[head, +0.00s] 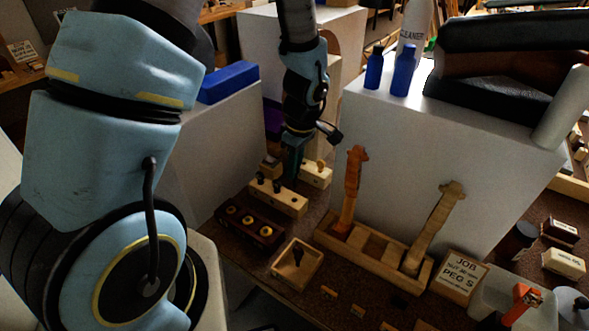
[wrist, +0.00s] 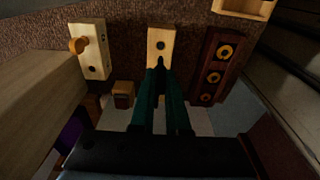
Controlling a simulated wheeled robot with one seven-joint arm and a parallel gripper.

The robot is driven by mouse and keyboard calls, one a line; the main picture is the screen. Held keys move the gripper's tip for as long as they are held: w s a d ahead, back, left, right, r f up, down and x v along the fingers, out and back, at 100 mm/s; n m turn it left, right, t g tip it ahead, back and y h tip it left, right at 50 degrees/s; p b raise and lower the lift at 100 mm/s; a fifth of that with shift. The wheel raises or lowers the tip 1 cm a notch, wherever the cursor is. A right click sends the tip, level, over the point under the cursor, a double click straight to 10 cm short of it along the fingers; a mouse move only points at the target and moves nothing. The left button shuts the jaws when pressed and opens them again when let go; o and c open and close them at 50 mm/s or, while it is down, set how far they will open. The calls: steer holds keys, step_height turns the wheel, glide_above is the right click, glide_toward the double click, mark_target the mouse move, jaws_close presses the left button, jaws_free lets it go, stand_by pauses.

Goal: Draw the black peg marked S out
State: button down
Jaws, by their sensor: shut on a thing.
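My gripper (head: 292,181) points down over the right end of a light wooden block (head: 277,199). In the wrist view its green fingers (wrist: 160,75) are shut on a black peg (wrist: 160,62) at that block (wrist: 161,36). I cannot read a mark on the peg, nor tell whether its lower end is still in the block. Other black pegs (head: 277,186) stand along the same block in the head view. A job card (head: 461,272) names PEG S.
A dark block (head: 248,226) with brass rings and a small open tray (head: 297,264) stand in front. Another light block (head: 316,176) with an orange knob is close behind my gripper. A wooden rack (head: 370,250) with two upright pieces and a grey box (head: 400,165) are to the right.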

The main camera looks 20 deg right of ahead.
steer(key=shift+r+p, duration=1)
steer(key=shift+r, duration=0.8)
